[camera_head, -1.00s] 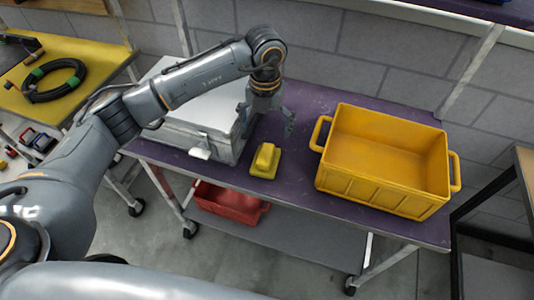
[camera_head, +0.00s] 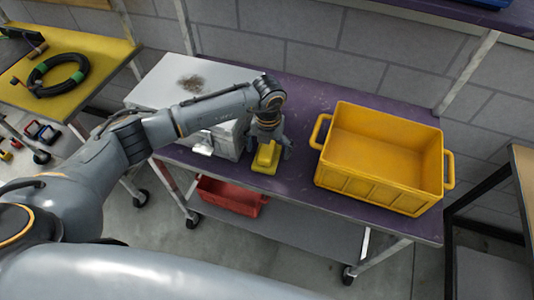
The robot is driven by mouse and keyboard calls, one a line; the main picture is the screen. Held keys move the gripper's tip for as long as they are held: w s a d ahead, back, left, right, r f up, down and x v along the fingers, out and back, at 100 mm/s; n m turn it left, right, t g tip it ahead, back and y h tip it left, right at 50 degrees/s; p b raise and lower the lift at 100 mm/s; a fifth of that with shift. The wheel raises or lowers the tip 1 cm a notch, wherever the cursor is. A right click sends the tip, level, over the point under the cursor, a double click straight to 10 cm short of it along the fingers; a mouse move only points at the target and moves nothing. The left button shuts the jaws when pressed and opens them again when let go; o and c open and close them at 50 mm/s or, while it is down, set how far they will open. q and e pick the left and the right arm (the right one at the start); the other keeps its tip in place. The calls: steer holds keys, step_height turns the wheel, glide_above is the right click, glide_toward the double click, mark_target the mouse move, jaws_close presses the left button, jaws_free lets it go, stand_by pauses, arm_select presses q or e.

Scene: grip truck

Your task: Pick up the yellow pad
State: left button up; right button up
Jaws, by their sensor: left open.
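The yellow pad (camera_head: 266,157) lies on the purple table top (camera_head: 300,185), between the white case and the yellow crate. It is a small block with a raised, grip-like top. My left gripper (camera_head: 268,146) is open and low over the pad, pointing down. One finger shows to the right of the pad; the other finger is hard to make out. I cannot tell whether the fingers touch the pad. My right gripper is not in view.
A yellow crate (camera_head: 335,176) with side handles stands right of the pad and looks empty. A white case (camera_head: 160,85) stands to the left, under my left arm. A red bin (camera_head: 230,197) sits on the lower shelf. The table between pad and crate is clear.

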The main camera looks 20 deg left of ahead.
arm_select(q)
steer(key=c, duration=1.3)
steer(key=shift+o, duration=0.2)
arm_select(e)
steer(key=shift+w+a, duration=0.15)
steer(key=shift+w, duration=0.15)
arm_select(q)
steer(key=shift+r, duration=0.1)
steer(key=shift+r, duration=0.65)
steer(key=s+r+b, duration=0.5)
steer(key=s+r, duration=0.6)
steer(key=s, duration=0.3)
steer(key=shift+r, duration=0.3)
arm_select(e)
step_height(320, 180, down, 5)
